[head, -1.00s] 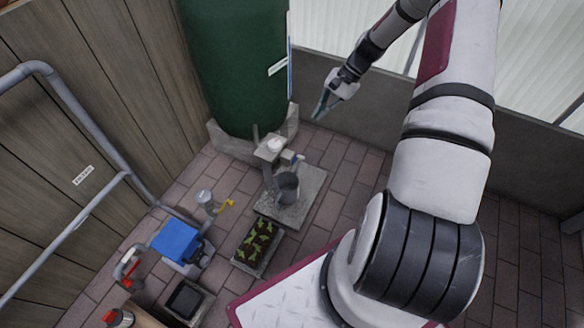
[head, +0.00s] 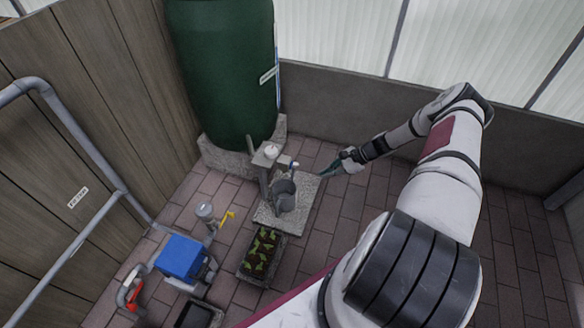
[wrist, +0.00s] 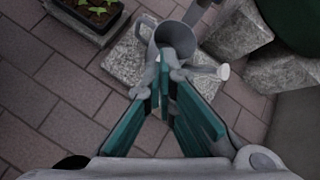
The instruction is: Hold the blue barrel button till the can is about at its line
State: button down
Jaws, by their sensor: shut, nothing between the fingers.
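My gripper (head: 329,172) is shut and empty, with teal fingers, in the air right of the grey can. Its fingers (wrist: 164,84) also show in the wrist view, their tips over the near side of the can. The grey can (head: 284,196) stands upright on a stone slab beside a grey post; it is also in the wrist view (wrist: 174,36). The post carries a pale round cap (head: 271,152). I cannot tell whether either is the button. The can's line and fill are unclear.
The dark green barrel (head: 222,70) stands on a stone base (head: 222,158) behind the post. A planter (head: 262,254) with seedlings, a blue box (head: 181,258) and a yellow-handled tap (head: 228,216) are to the left. Open paving lies right of the slab.

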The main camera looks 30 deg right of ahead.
aim_at(291, 165)
jog(key=w+a, duration=0.5)
jog(key=w, duration=0.2)
jog(key=shift+a, duration=0.2)
dwell(0.4)
jog(key=shift+a+b, duration=0.1)
jog(key=shift+b, duration=0.2)
dwell(1.1)
jog(key=shift+w+a, duration=0.15)
jog(key=shift+w, duration=0.15)
jog(key=shift+w+a+b, duration=0.3)
jog(key=shift+w+b, duration=0.05)
dwell(4.7)
